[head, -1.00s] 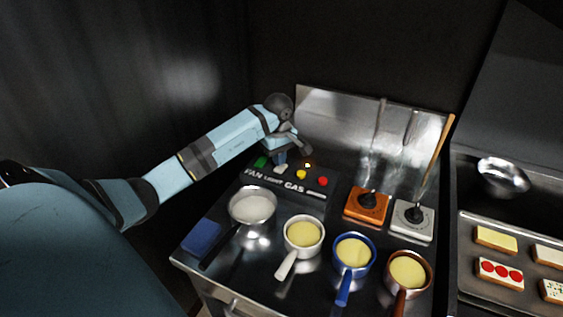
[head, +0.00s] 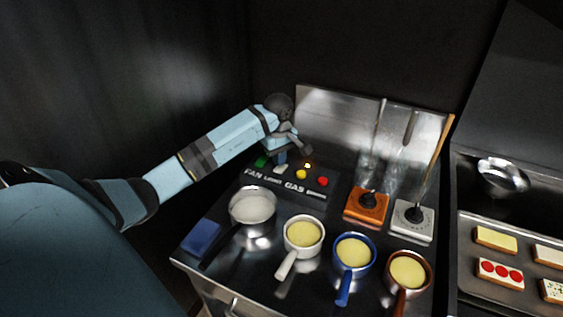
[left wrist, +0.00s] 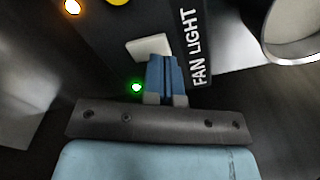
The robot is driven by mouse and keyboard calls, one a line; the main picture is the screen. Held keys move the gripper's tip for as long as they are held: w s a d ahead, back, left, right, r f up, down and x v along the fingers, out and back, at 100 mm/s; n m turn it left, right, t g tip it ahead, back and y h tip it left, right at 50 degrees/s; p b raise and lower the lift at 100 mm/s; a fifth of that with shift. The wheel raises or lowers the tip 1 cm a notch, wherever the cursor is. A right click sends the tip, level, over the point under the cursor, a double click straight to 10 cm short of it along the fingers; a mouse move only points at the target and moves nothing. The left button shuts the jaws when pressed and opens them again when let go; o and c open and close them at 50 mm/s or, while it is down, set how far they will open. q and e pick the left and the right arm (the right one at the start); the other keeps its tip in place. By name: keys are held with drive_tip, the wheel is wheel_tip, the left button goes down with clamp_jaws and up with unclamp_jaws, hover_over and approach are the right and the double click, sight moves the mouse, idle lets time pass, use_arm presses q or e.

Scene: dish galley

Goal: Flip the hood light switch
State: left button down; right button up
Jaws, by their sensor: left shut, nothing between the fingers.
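The control panel (head: 261,183) at the back left of the counter carries the words FAN, LIGHT and GAS. A white switch (head: 280,168) stands behind the LIGHT label; in the left wrist view the same white switch (left wrist: 148,46) is just past my fingertips. My left gripper (head: 281,157) is shut and empty, low over the panel. In the left wrist view its blue fingers (left wrist: 164,58) partly overlap the switch's near edge; I cannot tell whether they touch it. A small green light (left wrist: 136,87) glows beside the fingers. My right gripper is not in view.
A green control (head: 261,161), a yellow one (head: 301,174) and a red one (head: 323,181) share the panel. An orange light (head: 307,165) glows there. Several pans, including a grey one (head: 253,206), stand in front. A steel backsplash (head: 335,125) rises behind.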

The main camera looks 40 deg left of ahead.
sight(279, 169)
use_arm(q)
drive_tip(key=shift+f+b, duration=1.05)
drive_tip(key=shift+f, duration=0.35)
idle(0.6)
drive_tip(key=shift+r, duration=0.1)
drive_tip(key=shift+r+p, duration=0.5)
drive_tip(key=shift+r, duration=0.1)
drive_tip(key=shift+r+p, duration=1.25)
drive_tip(key=shift+r, duration=1.55)
